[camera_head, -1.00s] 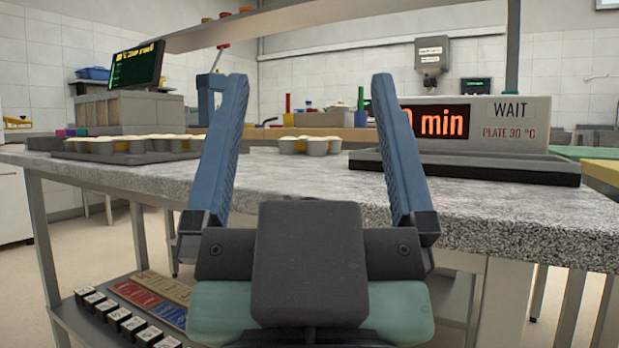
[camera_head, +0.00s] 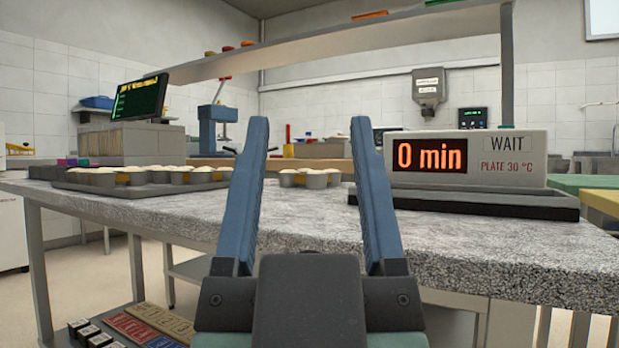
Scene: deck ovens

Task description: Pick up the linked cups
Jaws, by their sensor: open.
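A small set of linked cups (camera_head: 314,181) with pale filling stands on the speckled counter (camera_head: 290,215), seen between my gripper's fingers in the picture. More cups (camera_head: 103,178) of the same kind stand on a dark tray (camera_head: 130,190) on the left of the counter. My gripper (camera_head: 309,125) is open and empty. Its two blue fingers point forward at the counter's front, on this side of the linked cups and apart from them. The left finger comes close to the cups' left edge in the picture.
A display box (camera_head: 525,160) reading "0 min", "WAIT" and "PLATE 30 °C" stands at the right on a black base (camera_head: 480,205). A shelf (camera_head: 330,45) runs overhead. A screen (camera_head: 140,98) stands at the back left. Counter around the linked cups is bare.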

